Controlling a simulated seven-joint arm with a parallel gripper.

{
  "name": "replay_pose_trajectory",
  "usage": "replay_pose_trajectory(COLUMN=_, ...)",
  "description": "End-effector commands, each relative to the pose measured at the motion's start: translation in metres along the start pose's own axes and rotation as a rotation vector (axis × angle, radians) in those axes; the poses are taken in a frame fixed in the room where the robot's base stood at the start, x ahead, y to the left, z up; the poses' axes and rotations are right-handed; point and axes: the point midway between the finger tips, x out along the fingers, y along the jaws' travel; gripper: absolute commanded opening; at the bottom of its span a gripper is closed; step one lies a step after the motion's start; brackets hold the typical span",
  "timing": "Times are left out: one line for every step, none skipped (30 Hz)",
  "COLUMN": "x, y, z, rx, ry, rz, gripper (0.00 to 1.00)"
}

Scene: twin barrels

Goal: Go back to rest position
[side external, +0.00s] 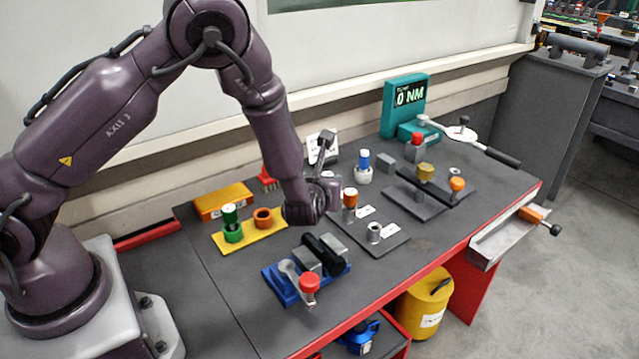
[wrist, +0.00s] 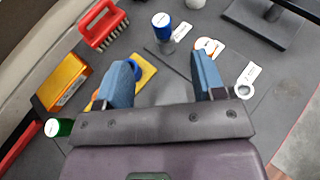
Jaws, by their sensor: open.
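My gripper (side external: 328,180) hangs above the middle of the workbench (side external: 250,285) in the side view, at the end of my bent purple arm. In the wrist view, my gripper (wrist: 164,75) has its two blue fingers wide apart, with nothing between them. The yellow plate (side external: 248,237) below and left of it carries a green barrel (side external: 232,228) and an orange ring-shaped barrel (side external: 263,219). In the wrist view, the fingers partly hide the yellow plate (wrist: 147,68), and the green barrel (wrist: 58,127) shows at the lower left.
A blue-based fixture (side external: 285,284) with a red knob stands at the front. A grey plate (side external: 388,243) with posts lies right of my gripper. A yellow box (side external: 222,201) and red brush (side external: 267,180) are near the wall. A teal display (side external: 404,104) stands at the back.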

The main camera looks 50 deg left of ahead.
Motion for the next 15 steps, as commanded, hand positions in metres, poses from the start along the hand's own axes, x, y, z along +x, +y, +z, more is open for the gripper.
replay_pose_trajectory(x=0.0, y=0.0, z=0.0, rx=0.0, ry=0.0, rz=0.0, gripper=0.63)
replay_pose_trajectory(x=0.0, y=0.0, z=0.0, rx=0.0, ry=0.0, rz=0.0, gripper=0.63)
replay_pose_trajectory(x=0.0, y=0.0, z=0.0, rx=0.0, ry=0.0, rz=0.0, gripper=0.63)
replay_pose_trajectory(x=0.0, y=0.0, z=0.0, rx=0.0, ry=0.0, rz=0.0, gripper=0.63)
replay_pose_trajectory(x=0.0, y=0.0, z=0.0, rx=0.0, ry=0.0, rz=0.0, gripper=0.63)
replay_pose_trajectory(x=0.0, y=0.0, z=0.0, rx=-0.001, ry=0.0, rz=0.0, gripper=0.63)
replay_pose_trajectory(x=0.0, y=0.0, z=0.0, rx=-0.006, ry=0.0, rz=0.0, gripper=0.63)
replay_pose_trajectory(x=0.0, y=0.001, z=0.0, rx=-0.015, ry=0.002, rz=0.007, gripper=0.63)
replay_pose_trajectory(x=0.0, y=0.004, z=-0.001, rx=-0.031, ry=0.005, rz=0.024, gripper=0.63)
replay_pose_trajectory(x=0.0, y=0.009, z=-0.002, rx=-0.048, ry=0.01, rz=0.045, gripper=0.63)
replay_pose_trajectory(x=-0.001, y=0.014, z=-0.004, rx=-0.067, ry=0.016, rz=0.071, gripper=0.63)
replay_pose_trajectory(x=-0.003, y=0.023, z=-0.008, rx=-0.098, ry=0.028, rz=0.116, gripper=0.63)
replay_pose_trajectory(x=-0.005, y=0.031, z=-0.011, rx=-0.129, ry=0.038, rz=0.154, gripper=0.63)
replay_pose_trajectory(x=-0.01, y=0.038, z=-0.01, rx=-0.173, ry=0.046, rz=0.194, gripper=0.63)
replay_pose_trajectory(x=-0.016, y=0.047, z=-0.007, rx=-0.243, ry=0.056, rz=0.25, gripper=0.63)
